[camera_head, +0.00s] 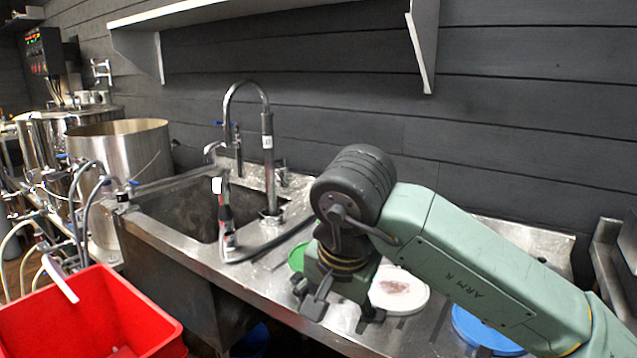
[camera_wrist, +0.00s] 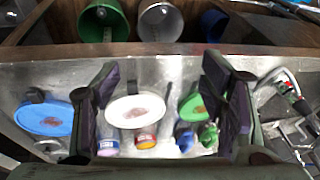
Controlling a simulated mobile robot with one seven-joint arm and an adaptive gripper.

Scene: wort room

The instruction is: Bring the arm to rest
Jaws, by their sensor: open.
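My arm reaches in from the right in the head view and bends down at the wrist. My gripper (camera_head: 342,300) hangs above the steel counter (camera_head: 405,335), next to a white round lid or plate (camera_head: 412,290) with a brownish patch. In the wrist view my gripper (camera_wrist: 163,100) is open, with its two dark fingers wide apart. The white round thing (camera_wrist: 128,106) shows between the fingers, and nothing is held. How high the fingers are above the counter is hard to tell.
A blue round piece (camera_head: 485,330), a green one (camera_head: 297,257) and small coloured items (camera_wrist: 146,138) lie on the counter. The sink (camera_head: 190,205) with a tall tap (camera_head: 267,150) is left. A red bin (camera_head: 95,315) stands front left; a shelf (camera_head: 270,15) hangs above.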

